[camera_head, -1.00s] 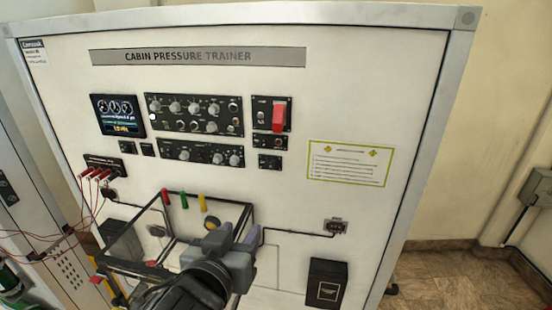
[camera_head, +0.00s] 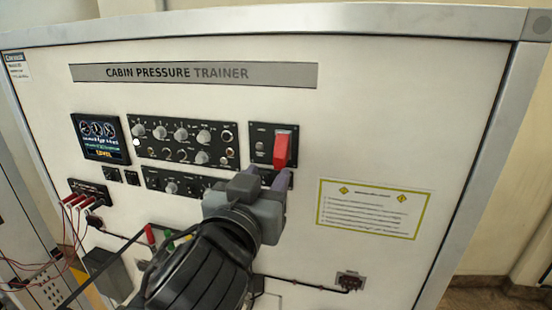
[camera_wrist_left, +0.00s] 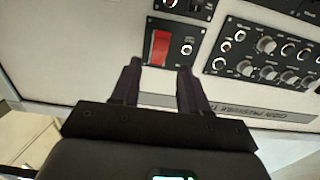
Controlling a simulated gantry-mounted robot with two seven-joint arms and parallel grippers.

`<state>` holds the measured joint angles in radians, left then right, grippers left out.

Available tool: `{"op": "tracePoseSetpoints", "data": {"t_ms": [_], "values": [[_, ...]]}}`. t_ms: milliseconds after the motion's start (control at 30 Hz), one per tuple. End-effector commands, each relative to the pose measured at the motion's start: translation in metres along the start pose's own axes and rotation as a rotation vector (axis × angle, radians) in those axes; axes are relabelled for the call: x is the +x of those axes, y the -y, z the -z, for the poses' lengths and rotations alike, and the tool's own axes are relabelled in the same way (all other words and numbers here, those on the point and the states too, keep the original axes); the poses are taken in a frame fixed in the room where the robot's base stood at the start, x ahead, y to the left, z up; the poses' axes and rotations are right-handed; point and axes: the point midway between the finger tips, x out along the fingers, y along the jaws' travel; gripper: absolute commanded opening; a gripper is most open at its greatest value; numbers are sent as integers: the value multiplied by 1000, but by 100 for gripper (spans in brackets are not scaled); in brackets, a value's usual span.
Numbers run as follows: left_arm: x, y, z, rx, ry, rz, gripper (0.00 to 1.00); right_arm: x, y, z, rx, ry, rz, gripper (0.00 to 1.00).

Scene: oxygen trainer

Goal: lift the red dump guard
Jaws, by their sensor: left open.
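The red dump guard (camera_head: 281,148) is a red cover on a small black switch plate (camera_head: 260,156), right of the wide knob panel. It hangs down over the plate and looks closed. My left gripper (camera_head: 266,178) is just below it in the head view, hiding part of the small panel underneath. In the left wrist view the red guard (camera_wrist_left: 160,47) shows beyond the two dark fingers. The gripper (camera_wrist_left: 158,82) is open and empty there, its fingertips apart and short of the guard. Whether a fingertip touches the panel cannot be told. My right gripper is not in view.
The upright white trainer board (camera_head: 400,110) carries a wide knob panel (camera_head: 185,140) and a gauge screen (camera_head: 100,137). A yellow-bordered notice (camera_head: 373,208) is on the right. Red plugs with wires (camera_head: 78,199) stick out at lower left. The board around the notice is clear.

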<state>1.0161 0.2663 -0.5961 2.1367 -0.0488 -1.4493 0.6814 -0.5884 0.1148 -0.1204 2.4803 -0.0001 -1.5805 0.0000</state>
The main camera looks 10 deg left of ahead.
Motion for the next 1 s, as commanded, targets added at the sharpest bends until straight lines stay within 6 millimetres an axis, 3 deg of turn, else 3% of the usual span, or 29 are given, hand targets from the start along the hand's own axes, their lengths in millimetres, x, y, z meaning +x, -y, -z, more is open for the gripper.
{"op": "tracePoseSetpoints", "data": {"t_ms": [200, 400, 800, 833, 1000], "values": [[34, 1, 1, 1, 2, 3, 45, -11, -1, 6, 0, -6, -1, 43], [53, 0, 1, 0, 1, 1, 45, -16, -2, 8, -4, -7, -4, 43], [59, 0, -1, 0, 1, 0, 45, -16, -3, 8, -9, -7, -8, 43], [59, 0, -1, 0, 1, 0, 43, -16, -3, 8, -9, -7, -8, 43], [59, 0, -1, 0, 1, 0, 17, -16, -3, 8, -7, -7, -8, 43]]}}
